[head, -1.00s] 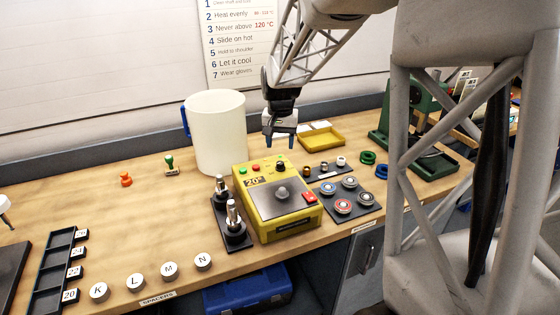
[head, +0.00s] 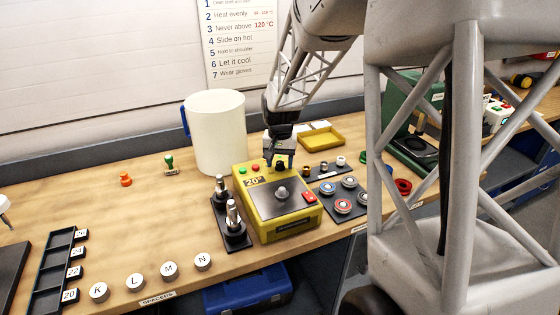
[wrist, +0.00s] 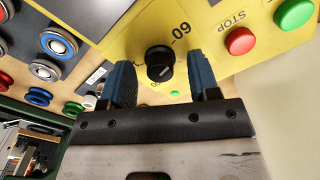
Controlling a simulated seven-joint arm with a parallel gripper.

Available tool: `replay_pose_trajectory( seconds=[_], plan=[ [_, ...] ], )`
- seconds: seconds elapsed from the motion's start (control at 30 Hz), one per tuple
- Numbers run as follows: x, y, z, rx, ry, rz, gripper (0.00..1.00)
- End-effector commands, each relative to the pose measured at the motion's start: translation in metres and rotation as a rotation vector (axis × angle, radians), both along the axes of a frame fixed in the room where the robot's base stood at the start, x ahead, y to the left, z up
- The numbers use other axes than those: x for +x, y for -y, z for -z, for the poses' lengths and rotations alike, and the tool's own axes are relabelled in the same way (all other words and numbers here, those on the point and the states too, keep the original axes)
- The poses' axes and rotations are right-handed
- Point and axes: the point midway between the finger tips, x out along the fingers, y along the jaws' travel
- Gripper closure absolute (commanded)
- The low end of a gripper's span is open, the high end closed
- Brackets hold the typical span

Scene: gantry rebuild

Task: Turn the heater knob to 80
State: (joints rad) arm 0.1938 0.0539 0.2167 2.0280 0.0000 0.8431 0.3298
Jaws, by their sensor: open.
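The yellow heater (head: 290,228) stands on the bench in the head view, with a grey plate on top and a display reading 20°. Its black knob (wrist: 160,63) shows in the wrist view on the yellow panel, beside a printed 60; a pale mark is on the knob, and other scale figures are hidden. My gripper (wrist: 159,68) is open, with one blue finger on each side of the knob and a visible gap to each. In the head view my gripper (head: 280,160) is over the heater's back edge. Whether the fingertips reach down to knob height I cannot tell.
Green (wrist: 293,13) and red STOP (wrist: 240,41) buttons sit beside the knob. A white cylinder (head: 217,130) stands behind left. Metal posts (head: 233,220) are left of the heater. A black plate with round discs (head: 343,206) is at its right, a yellow tray (head: 321,137) behind.

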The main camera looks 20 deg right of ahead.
Motion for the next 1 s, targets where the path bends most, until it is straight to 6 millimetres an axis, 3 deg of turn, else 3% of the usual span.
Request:
replay_pose_trajectory(
  seconds=[0.07,0.37,0.73,1.0],
  plan=[
    [0.0000,0.0000,-0.0002,0.000,0.000,0.000,0.47],
    [0.0001,0.0000,-0.0003,0.000,0.000,0.000,0.93],
    [0.0003,0.0001,-0.0010,0.000,0.001,0.043,0.93],
    [0.0002,0.0000,-0.0008,0.000,0.001,0.182,0.93]
  ],
)
